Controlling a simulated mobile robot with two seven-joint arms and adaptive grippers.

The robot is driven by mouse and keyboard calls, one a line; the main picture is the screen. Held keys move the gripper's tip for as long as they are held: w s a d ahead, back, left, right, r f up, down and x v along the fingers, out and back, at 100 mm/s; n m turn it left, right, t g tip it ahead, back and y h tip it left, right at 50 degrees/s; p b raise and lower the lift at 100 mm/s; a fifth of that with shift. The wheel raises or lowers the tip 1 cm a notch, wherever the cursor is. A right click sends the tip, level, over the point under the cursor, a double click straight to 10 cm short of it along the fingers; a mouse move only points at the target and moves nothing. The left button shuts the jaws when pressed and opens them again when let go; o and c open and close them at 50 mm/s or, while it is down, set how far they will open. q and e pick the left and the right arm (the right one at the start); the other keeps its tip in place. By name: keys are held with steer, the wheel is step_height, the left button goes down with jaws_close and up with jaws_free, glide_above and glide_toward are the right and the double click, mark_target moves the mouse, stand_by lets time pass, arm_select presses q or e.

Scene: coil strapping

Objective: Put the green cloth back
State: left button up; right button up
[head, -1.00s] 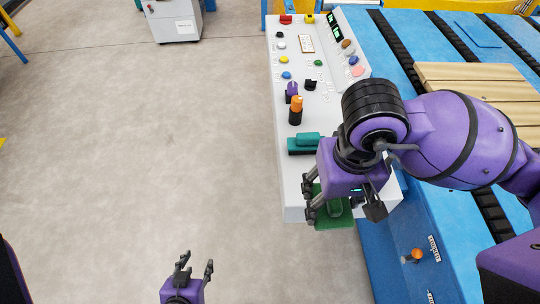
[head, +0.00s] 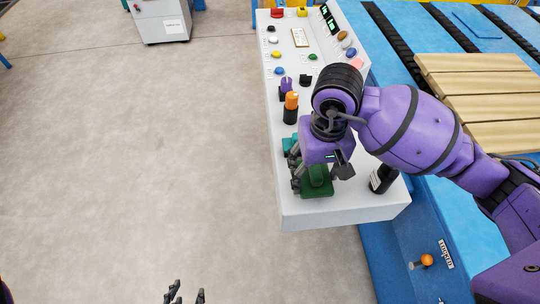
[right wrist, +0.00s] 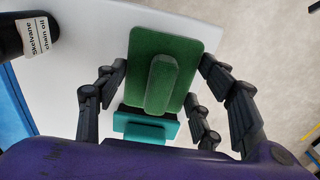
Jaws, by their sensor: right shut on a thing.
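The green cloth (head: 317,182), a flat green pad with a raised ridge, is over the near end of the white console (head: 350,212). My right gripper (head: 297,172) is shut on it; in the right wrist view its fingers flank the green cloth (right wrist: 182,95). I cannot tell whether the pad touches the console top. A similar teal pad (head: 288,143) is just beyond it, mostly hidden by my gripper; it also shows in the right wrist view (right wrist: 140,131), partly covered by the green one. My left gripper (head: 186,297) is open and empty at the bottom edge.
A black bottle (head: 382,178) stands on the console to the right; its label reads "Skelvane chain oil" in the right wrist view (right wrist: 25,38). An orange-topped black item (head: 291,107) and several buttons lie beyond. Wooden planks (head: 480,95) lie on the blue conveyor.

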mark_target(316, 168)
steer(key=shift+w+f, duration=0.15)
steer(key=shift+f, duration=1.65)
steer(key=shift+f, duration=0.1)
steer(key=o, duration=0.7)
steer(key=shift+f, duration=0.15)
steer(key=o, duration=0.4)
steer(key=shift+o, duration=0.2)
step_height(316, 168, up, 13)
steer(key=shift+f, duration=0.2)
